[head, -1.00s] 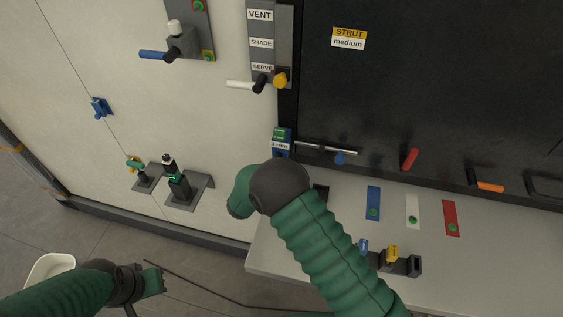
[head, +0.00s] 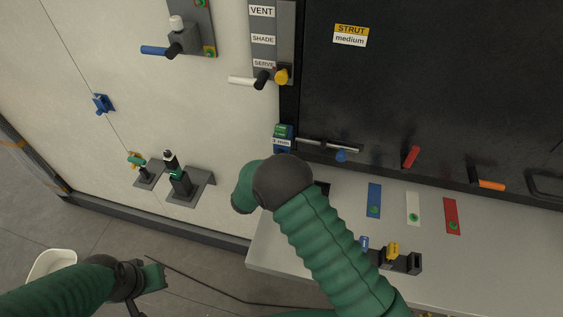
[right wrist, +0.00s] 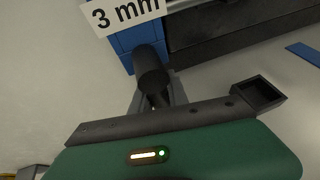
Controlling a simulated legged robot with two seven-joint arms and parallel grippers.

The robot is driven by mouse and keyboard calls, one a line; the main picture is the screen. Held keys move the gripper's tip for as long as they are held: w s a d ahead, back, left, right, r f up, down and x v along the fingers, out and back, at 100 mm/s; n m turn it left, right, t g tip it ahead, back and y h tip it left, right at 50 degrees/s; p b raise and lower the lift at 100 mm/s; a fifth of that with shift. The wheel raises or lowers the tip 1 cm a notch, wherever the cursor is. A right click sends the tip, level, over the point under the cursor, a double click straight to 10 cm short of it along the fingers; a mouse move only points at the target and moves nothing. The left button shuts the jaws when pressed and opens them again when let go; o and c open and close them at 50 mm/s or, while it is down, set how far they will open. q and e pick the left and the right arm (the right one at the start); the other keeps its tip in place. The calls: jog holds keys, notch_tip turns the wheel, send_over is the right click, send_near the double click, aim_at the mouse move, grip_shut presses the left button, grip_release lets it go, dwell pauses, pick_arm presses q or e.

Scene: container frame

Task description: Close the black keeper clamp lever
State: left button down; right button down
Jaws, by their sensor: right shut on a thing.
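The black lever (right wrist: 150,68) shows in the right wrist view as a thick round grip on a thin stem, just below a blue block (right wrist: 121,42) labelled "3 mm". My right gripper (right wrist: 160,103) is at the stem and shut on the lever; its fingertips are mostly hidden. In the head view my right arm covers the lever and gripper, and the blue block (head: 283,137) shows just above the arm. My left gripper (head: 152,277) is low at the left, away from the panel, and its jaws are unclear.
A grey shelf (head: 330,228) with coloured plates lies at right. A metal rod (head: 325,145) and a red handle (head: 411,156) are on the dark panel. Floor at lower left is mostly clear.

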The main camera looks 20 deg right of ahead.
jog(key=shift+w, duration=0.1)
dwell(0.7)
jog(key=shift+b, duration=0.4)
jog(key=shift+w+a+r+m+t+y+b, duration=0.1)
jog(key=shift+w+a+m+t+y+b, duration=0.4)
jog(key=shift+b, duration=2.4)
jog(key=shift+w+a+r+m+t+y+b, duration=0.15)
jog(key=shift+a+m+y+b, duration=0.6)
jog(key=shift+b, duration=2.1)
jog(key=shift+w+r+m+t+y+b, duration=0.25)
jog(key=shift+m+b, duration=0.8)
jog(key=shift+b, duration=1.85)
jog(key=shift+s+f, duration=0.1)
jog(key=shift+f, duration=0.05)
jog(key=c, duration=1.6)
grip_release()
jog(key=o, duration=0.3)
jog(key=shift+f, duration=0.1)
